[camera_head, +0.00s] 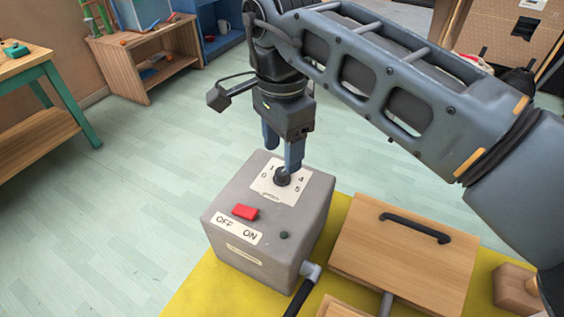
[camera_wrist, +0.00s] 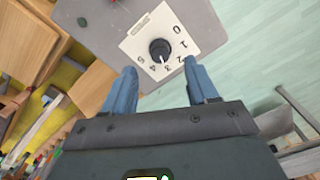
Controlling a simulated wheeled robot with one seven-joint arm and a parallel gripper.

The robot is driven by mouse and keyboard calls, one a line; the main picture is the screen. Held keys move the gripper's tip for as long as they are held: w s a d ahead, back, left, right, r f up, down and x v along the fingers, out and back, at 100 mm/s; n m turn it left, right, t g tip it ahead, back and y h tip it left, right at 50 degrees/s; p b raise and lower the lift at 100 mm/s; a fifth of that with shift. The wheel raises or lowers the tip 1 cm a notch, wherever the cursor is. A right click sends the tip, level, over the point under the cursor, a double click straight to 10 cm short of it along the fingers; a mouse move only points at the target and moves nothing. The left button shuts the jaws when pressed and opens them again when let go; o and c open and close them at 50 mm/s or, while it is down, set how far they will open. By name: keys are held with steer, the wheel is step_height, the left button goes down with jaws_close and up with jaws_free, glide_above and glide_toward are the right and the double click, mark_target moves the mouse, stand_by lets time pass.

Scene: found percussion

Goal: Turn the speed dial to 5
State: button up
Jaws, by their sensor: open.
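The speed dial is a round black knob (camera_head: 282,177) on a white plate (camera_head: 262,184) numbered 0 to 5, on top of a grey box (camera_head: 250,262). In the wrist view, the knob (camera_wrist: 160,49) has a white mark that points near the 3. My gripper (camera_head: 281,158) points down just above the dial, with its blue fingers apart. In the wrist view, the fingers (camera_wrist: 160,70) are spread on either side of the plate's near edge with nothing between them. The knob shows beyond the fingertips, and no contact is visible.
The box also has a red switch (camera_head: 245,212) above an OFF/ON label (camera_head: 237,231) and a small black button (camera_head: 284,235). A wooden box with a black handle (camera_head: 415,228) stands to the right on the yellow surface (camera_head: 190,295). A workbench (camera_head: 40,70) is at the left.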

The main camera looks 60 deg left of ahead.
mark_target(282, 171)
steer(key=shift+f+p, duration=0.3)
steer(key=shift+f, duration=2.15)
steer(key=c, duration=1)
